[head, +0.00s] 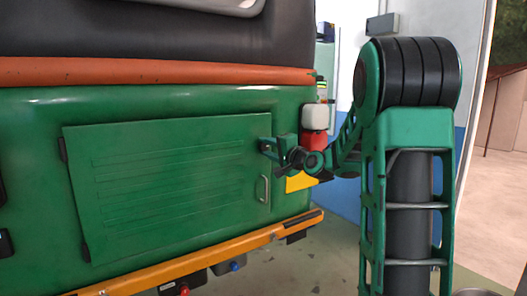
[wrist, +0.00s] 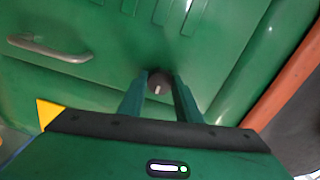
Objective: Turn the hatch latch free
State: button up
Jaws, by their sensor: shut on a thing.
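The hatch (head: 165,180) is a green ribbed panel on the back of the green rickshaw, and it lies flat against the body. Its latch (wrist: 159,84) is a small dark round knob with a light mark, near the hatch edge in the wrist view. My gripper (wrist: 161,85) is shut on the latch, one green finger on each side. In the head view my gripper (head: 266,146) reaches the hatch's upper right corner and hides the latch. The grey hatch handle (head: 262,190) is below it, and it also shows in the wrist view (wrist: 48,47).
An orange bumper bar (head: 200,255) runs below the hatch. An orange band (head: 150,71) runs above. Open floor (head: 330,255) lies at the lower right.

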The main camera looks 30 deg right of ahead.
jog(key=shift+d+f, duration=0.1)
jog(key=shift+f, duration=0.05)
jog(key=o, duration=1.1)
jog(key=shift+c, duration=0.2)
jog(key=s, duration=1)
jog(key=shift+s+d, duration=0.15)
jog(key=shift+s, duration=0.2)
